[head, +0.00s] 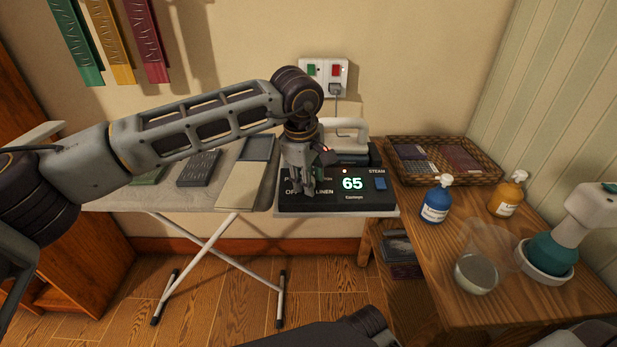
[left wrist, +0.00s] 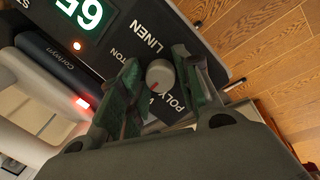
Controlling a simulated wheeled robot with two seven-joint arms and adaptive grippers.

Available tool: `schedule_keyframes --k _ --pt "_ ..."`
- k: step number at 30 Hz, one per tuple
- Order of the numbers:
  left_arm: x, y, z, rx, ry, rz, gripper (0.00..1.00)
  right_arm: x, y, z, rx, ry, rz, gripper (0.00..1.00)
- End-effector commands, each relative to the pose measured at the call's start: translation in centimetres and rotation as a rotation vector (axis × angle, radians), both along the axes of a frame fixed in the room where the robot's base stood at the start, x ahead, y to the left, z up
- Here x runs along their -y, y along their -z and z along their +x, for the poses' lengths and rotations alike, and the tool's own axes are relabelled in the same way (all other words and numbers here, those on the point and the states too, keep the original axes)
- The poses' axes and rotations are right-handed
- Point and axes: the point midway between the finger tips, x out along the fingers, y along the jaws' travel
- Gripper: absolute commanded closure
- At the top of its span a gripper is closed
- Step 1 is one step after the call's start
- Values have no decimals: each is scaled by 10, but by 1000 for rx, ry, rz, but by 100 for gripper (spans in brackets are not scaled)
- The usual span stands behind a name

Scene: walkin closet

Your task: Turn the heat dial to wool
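The iron station's black control panel (head: 335,202) sits at the right end of the ironing board, showing a green 65. The grey heat dial (left wrist: 160,74) shows in the left wrist view, with a red mark on its lower edge. LINEN, POLY and partly covered labels surround it; a W shows near the red mark. The red mark points roughly toward that W, but the exact setting is unclear. My left gripper (head: 304,191) points down at the panel. Its fingers (left wrist: 157,72) stand apart on either side of the dial; firm contact is not clear. My right gripper is out of view.
A light-handled iron (head: 345,128) rests behind the panel, below a wall socket (head: 324,75). Folded cloths lie left on the board.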

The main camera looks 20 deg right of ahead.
Motion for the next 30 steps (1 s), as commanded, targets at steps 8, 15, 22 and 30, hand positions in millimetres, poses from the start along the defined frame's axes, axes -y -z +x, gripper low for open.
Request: schedule_keyframes --k 8,15,22,30 --pt "0 0 0 0 0 0 50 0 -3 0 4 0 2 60" --pt "0 -2 -1 0 0 0 50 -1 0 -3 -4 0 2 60" --pt "-3 -18 -3 -1 -1 -1 50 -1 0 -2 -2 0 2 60" --pt "-8 -54 -10 2 -1 -2 50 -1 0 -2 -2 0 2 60"
